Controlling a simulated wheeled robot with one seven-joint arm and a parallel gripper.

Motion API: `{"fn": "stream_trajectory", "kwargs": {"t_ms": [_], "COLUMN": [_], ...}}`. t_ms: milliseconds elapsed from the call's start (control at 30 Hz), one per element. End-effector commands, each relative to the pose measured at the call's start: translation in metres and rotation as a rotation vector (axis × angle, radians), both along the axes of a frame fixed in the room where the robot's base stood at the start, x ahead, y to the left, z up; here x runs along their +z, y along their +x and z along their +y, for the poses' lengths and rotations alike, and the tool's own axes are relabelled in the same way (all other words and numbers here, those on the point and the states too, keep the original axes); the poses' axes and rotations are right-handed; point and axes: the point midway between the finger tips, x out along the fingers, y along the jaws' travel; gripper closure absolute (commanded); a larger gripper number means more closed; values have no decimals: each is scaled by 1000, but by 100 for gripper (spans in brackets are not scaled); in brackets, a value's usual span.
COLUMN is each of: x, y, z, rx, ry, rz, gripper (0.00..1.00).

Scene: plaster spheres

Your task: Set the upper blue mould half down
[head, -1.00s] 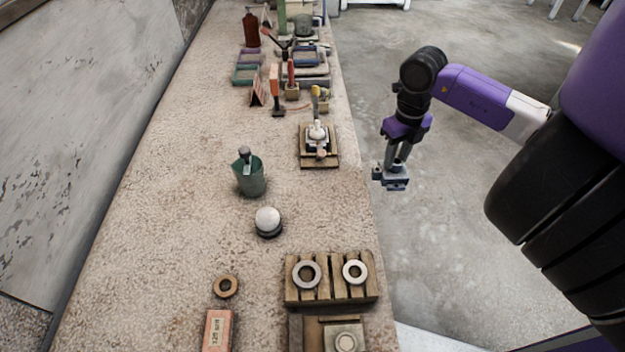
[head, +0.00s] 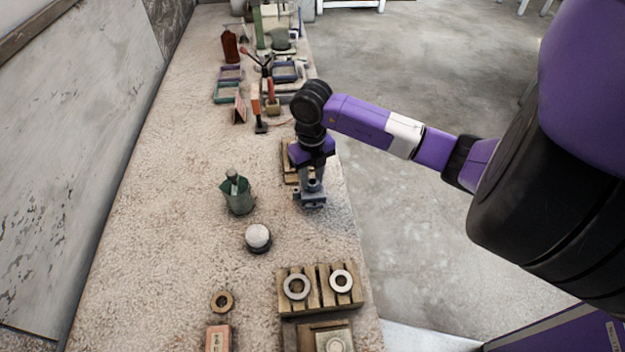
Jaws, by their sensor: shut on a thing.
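My gripper (head: 311,192) points down above the right part of the bench, just in front of a wooden stand (head: 288,163). It is shut on a small grey-blue block (head: 311,201), which I take to be the upper blue mould half; its shape is hard to make out at this size. Whether the block touches the bench or hangs a little above it, I cannot tell. My gripper and wrist hide most of the stand and what is on it.
A slatted wooden rack (head: 320,299) with two rings is nearer. Trays and tools crowd the far end. Bare bench (head: 170,215) lies at left.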

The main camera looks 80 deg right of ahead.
Motion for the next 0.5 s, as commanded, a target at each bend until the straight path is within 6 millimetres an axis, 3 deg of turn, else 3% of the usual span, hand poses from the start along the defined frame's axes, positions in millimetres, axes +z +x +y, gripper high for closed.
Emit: {"fn": "stream_trajectory", "kwargs": {"t_ms": [200,500], "x": [-24,-27], "y": [-2,-2], "z": [-1,-1], "rx": [-5,-3], "ry": [1,0], "rz": [2,1], "gripper": [100,100]}}
